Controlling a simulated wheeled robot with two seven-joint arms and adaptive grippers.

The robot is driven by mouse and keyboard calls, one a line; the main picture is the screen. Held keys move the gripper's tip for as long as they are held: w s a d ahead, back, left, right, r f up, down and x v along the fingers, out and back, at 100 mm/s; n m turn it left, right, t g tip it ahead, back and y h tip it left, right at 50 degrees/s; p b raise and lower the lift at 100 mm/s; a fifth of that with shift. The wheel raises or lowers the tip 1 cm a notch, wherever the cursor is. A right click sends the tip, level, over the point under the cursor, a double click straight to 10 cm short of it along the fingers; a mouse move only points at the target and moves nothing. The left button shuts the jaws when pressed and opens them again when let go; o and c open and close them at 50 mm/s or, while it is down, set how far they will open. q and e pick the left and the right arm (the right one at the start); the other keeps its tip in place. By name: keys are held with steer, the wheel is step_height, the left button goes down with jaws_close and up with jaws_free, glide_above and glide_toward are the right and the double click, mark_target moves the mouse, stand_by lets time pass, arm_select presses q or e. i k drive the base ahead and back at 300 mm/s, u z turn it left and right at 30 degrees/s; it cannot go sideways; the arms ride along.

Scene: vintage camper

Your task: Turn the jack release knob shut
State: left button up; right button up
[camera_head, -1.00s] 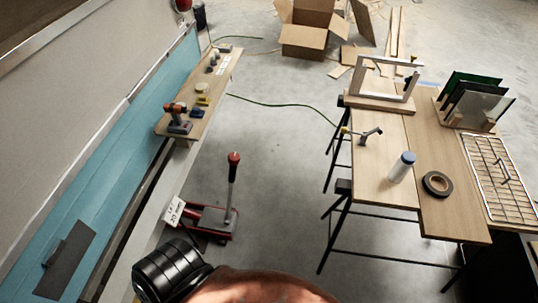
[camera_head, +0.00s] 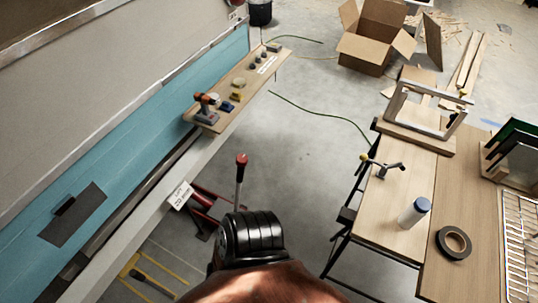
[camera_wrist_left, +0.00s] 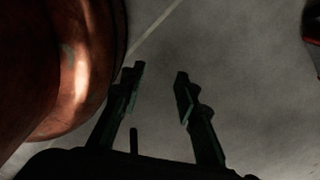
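The red floor jack (camera_head: 203,200) stands on the floor beside the camper, its handle (camera_head: 240,170) upright with a red grip. A tag (camera_head: 180,194) with writing hangs in front of it. I cannot make out the release knob; my own black and copper arm parts cover some of the jack's near side. In the left wrist view my left gripper (camera_wrist_left: 160,75) is open and empty above bare floor. A red and dark edge shows at that view's upper right, too little to identify. My right gripper is not in view.
A wooden shelf (camera_head: 232,98) with a drill and small items juts from the blue camper wall (camera_head: 120,130). A workbench (camera_head: 400,200) with a bottle (camera_head: 413,213) and tape roll (camera_head: 453,242) stands right. Clear floor (camera_head: 300,130) lies between. A yellow frame (camera_head: 150,275) lies near the camper.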

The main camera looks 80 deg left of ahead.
mark_target(241, 159)
steer(key=i, duration=0.35)
steer(key=u, duration=3.05)
